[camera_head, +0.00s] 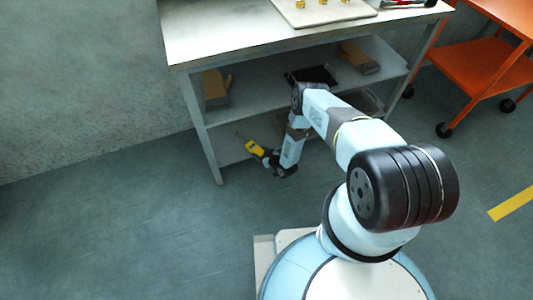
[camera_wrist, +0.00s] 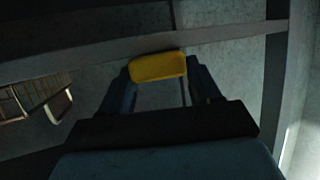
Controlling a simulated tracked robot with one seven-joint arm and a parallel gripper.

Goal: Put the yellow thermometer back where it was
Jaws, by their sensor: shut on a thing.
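The yellow thermometer (camera_head: 255,147) is in my gripper (camera_head: 266,156), in front of the lower part of the shelf unit in the head view. A thin probe points from it up and to the left. In the wrist view the yellow thermometer (camera_wrist: 158,67) sits between the two dark fingers of my gripper (camera_wrist: 160,80), which is shut on it. A thin rod shows below its yellow body there. The thermometer appears clear of any surface, but its exact height cannot be told.
The shelf unit (camera_head: 200,45) has a middle shelf (camera_head: 265,95) with tan gloves (camera_head: 216,88), a black flat item (camera_head: 312,75) and another brown item (camera_head: 358,57). A pale board (camera_head: 322,12) lies on its top. An orange cart (camera_head: 480,65) stands at right. Floor at left is clear.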

